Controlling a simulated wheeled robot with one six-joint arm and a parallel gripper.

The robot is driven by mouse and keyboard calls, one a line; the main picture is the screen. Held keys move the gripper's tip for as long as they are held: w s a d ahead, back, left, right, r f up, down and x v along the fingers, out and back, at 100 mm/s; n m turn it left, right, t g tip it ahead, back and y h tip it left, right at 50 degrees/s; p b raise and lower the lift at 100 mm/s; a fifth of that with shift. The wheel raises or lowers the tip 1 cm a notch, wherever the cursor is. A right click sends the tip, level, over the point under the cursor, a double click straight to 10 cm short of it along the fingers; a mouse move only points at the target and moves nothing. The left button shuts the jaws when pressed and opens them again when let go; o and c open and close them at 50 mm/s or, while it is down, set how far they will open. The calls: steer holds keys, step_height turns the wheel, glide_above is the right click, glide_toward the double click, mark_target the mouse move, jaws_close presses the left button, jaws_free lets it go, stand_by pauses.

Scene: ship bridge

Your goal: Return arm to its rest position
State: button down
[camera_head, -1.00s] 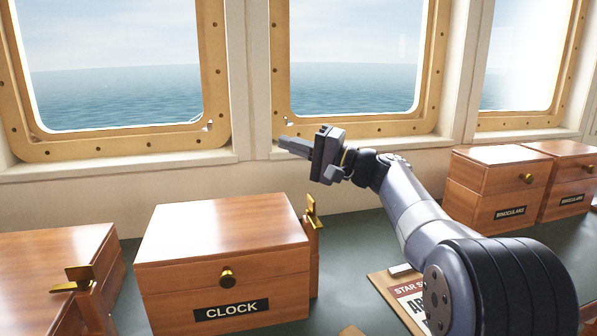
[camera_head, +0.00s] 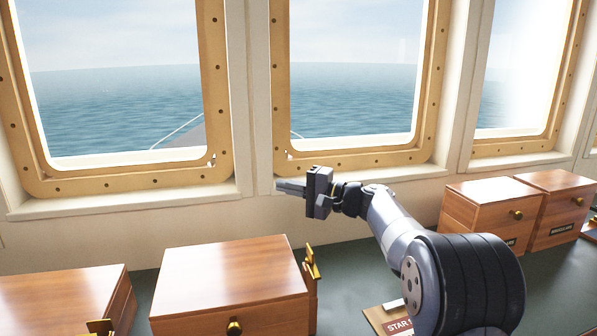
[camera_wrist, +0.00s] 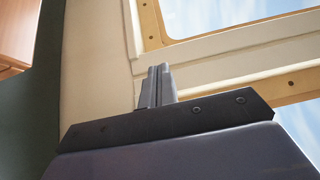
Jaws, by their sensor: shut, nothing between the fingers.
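My gripper (camera_head: 291,187) is at the end of my raised arm in the head view. It is in the air above the counter, in front of the window wall, and points left. Its fingers are together and empty. In the wrist view the closed fingers (camera_wrist: 157,86) stand side by side against the pale wall and window frame. The arm reaches from the lower right over the counter and is bent at the elbow. The gripper touches nothing that I can see.
A wooden box (camera_head: 232,280) with a brass knob stands below and left of the gripper. Another wooden box (camera_head: 62,300) is at far left. Two more boxes (camera_head: 490,212) (camera_head: 562,203) are at right. A board (camera_head: 385,318) lies partly behind my arm. The dark counter (camera_head: 345,275) is bare between them.

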steer(key=shift+w+a+f+m+h+p, duration=0.15)
steer(key=shift+w+m+p, duration=0.15)
steer(key=shift+p, duration=0.65)
steer(key=shift+w+a+f+m+h+p, duration=0.15)
steer(key=shift+w+p, duration=0.3)
steer(key=shift+p, duration=0.45)
steer(key=shift+w+f+m+h+p, duration=0.15)
steer(key=shift+w+m+h+p, duration=0.15)
steer(key=shift+p, duration=0.65)
steer(key=shift+w, duration=0.1)
